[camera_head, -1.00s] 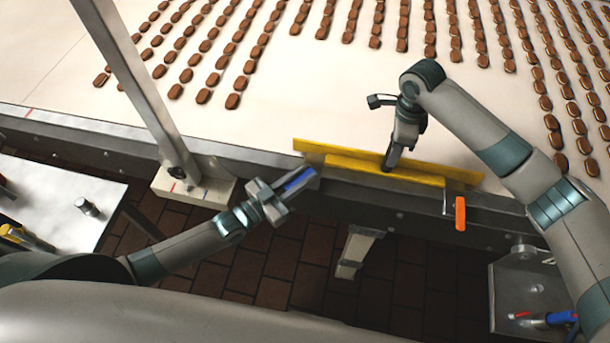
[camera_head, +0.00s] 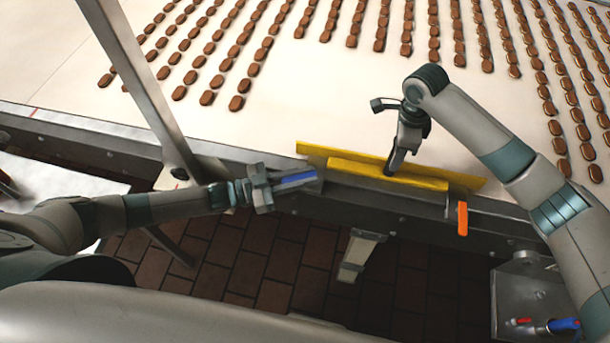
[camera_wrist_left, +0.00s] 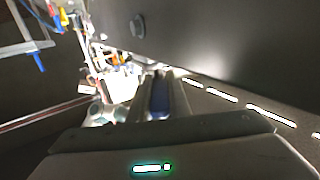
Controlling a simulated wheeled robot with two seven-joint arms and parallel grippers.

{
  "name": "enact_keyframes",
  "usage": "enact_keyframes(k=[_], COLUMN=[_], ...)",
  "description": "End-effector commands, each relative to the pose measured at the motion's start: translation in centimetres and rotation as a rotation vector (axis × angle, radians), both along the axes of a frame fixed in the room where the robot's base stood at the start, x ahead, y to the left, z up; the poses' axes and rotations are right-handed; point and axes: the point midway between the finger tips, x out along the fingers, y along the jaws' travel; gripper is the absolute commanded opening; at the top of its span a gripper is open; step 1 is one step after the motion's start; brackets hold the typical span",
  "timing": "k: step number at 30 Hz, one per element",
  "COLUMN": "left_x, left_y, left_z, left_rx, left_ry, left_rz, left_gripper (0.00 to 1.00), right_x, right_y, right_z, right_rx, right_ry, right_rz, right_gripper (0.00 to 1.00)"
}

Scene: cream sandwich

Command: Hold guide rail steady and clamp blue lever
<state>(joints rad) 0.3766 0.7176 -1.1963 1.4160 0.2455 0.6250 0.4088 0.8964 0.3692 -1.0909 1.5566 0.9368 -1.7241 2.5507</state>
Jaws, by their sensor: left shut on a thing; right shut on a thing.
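The yellow guide rail (camera_head: 438,178) lies along the near edge of the conveyor belt in the head view. My right gripper (camera_head: 391,169) is shut on the guide rail from above, near its middle. My left gripper (camera_head: 304,178) is shut on the blue lever (camera_head: 296,178) at the rail's left end, against the belt's side frame. The blue lever also shows between the fingers in the left wrist view (camera_wrist_left: 162,97). An orange lever (camera_head: 462,219) hangs at the rail's right end, apart from both grippers.
Rows of brown cream sandwiches (camera_head: 237,103) lie on the pale belt (camera_head: 300,105) behind the rail. A slanted metal post (camera_head: 145,90) stands left of my left gripper. A metal tray (camera_head: 530,290) with tools sits at lower right. Brown floor tiles (camera_head: 260,265) lie below.

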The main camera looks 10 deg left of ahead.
Motion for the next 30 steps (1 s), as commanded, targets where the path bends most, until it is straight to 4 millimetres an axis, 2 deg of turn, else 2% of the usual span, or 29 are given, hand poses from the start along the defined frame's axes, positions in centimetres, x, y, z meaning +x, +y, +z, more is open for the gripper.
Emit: enact_keyframes(k=[5,6,8,9,20,26,30], left_x=[0.0,0.0,0.0,0.0,0.0,0.0,0.0], left_y=[-0.3,-0.3,-0.3,-0.2,0.0,0.0,0.0], left_z=[0.3,0.3,0.2,0.2,0.3,1.6,3.5], left_rx=[-0.005,-0.005,-0.005,-0.004,-0.002,-0.002,-0.002], left_ry=[-0.003,-0.003,-0.003,-0.002,-0.001,-0.001,-0.003], left_rz=[-0.002,-0.002,-0.002,-0.001,0.001,0.0,0.0], left_gripper=[0.0,0.19,0.34,0.36,0.36,0.36,0.36], right_x=[-0.1,-0.1,-0.1,-0.1,-0.1,0.0,0.0], right_y=[0.3,0.3,0.3,0.3,0.2,0.1,0.1], right_z=[0.0,0.0,0.0,0.0,0.0,0.0,0.0], right_rx=[0.004,0.004,0.005,0.005,0.004,0.004,0.004], right_ry=[0.001,0.001,0.001,0.001,0.0,0.0,0.0], right_rz=[0.003,0.003,0.003,0.003,0.0,-0.001,-0.001], right_gripper=[0.0,0.0,0.0,0.0,0.0,0.0,0.0])
